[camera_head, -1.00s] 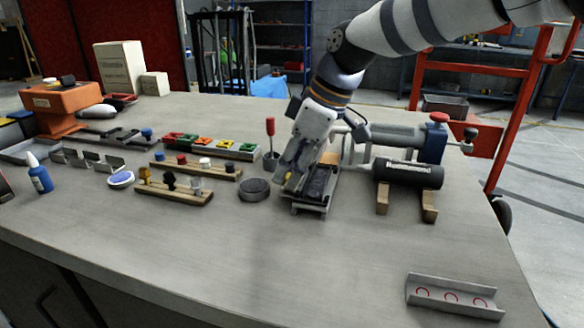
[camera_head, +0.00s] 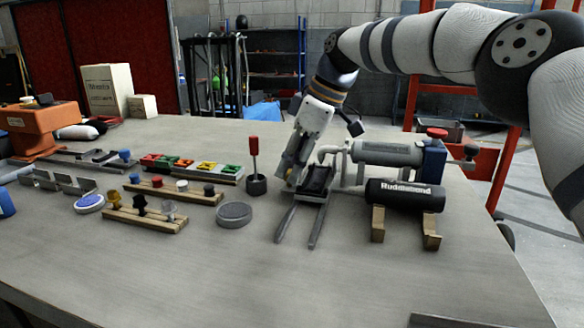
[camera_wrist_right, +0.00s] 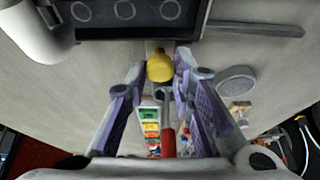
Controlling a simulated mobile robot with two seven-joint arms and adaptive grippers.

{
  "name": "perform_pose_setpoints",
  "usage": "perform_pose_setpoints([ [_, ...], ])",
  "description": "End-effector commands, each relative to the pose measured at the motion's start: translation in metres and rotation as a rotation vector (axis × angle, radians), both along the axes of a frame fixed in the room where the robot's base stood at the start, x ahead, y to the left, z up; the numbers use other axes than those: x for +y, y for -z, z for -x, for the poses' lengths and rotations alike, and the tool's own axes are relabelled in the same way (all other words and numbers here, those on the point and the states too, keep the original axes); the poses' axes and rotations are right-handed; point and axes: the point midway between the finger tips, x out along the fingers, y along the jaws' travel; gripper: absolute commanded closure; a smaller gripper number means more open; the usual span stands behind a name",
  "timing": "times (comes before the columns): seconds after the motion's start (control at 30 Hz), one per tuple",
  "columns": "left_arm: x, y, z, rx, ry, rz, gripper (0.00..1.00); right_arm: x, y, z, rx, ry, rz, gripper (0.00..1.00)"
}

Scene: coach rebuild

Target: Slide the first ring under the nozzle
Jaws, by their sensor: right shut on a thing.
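A dark carriage (camera_head: 316,180) sits on two rails (camera_head: 318,228) that stick out toward the table's front. In the right wrist view the carriage (camera_wrist_right: 105,29) carries three ring outlines (camera_wrist_right: 124,9) in a row. My right gripper (camera_wrist_right: 160,76) is shut on a yellow knob (camera_wrist_right: 160,66) at the carriage's edge. In the head view it reaches down at the carriage's left side. The nozzle (camera_head: 328,150) is a pale bent pipe by the carriage's far end. In the right wrist view it (camera_wrist_right: 38,30) lies beside the leftmost ring; exact alignment is unclear. My left gripper is not in view.
A grey cylinder machine (camera_head: 388,152) stands behind, with a black cylinder (camera_head: 404,195) on wooden blocks in front. A red-handled tool (camera_head: 254,150) stands upright left of my gripper. A round grey disc (camera_head: 234,214) lies nearby. The front table is mostly clear.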

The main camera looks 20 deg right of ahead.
Motion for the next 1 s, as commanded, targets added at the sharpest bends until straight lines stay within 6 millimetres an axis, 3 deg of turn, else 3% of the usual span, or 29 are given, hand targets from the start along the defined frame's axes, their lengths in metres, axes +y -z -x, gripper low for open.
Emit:
perform_pose_setpoints([
  [0.1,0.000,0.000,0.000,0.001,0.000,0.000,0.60,0.000,0.001,0.000,0.002,-0.001,0.002,1.00],
  [0.13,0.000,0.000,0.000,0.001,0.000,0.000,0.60,0.000,0.001,0.000,0.002,-0.001,0.002,0.71],
  [0.2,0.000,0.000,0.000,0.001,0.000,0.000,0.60,0.000,0.001,0.000,0.002,-0.001,0.002,0.57],
  [0.57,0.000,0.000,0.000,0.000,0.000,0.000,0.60,-0.003,-0.008,0.001,-0.002,0.000,0.001,0.57],
  [0.9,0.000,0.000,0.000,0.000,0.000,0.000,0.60,-0.030,-0.089,0.020,-0.003,0.001,0.002,0.57],
  [1.0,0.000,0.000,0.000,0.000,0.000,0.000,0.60,-0.035,-0.101,0.023,-0.002,0.001,0.002,0.57],
])
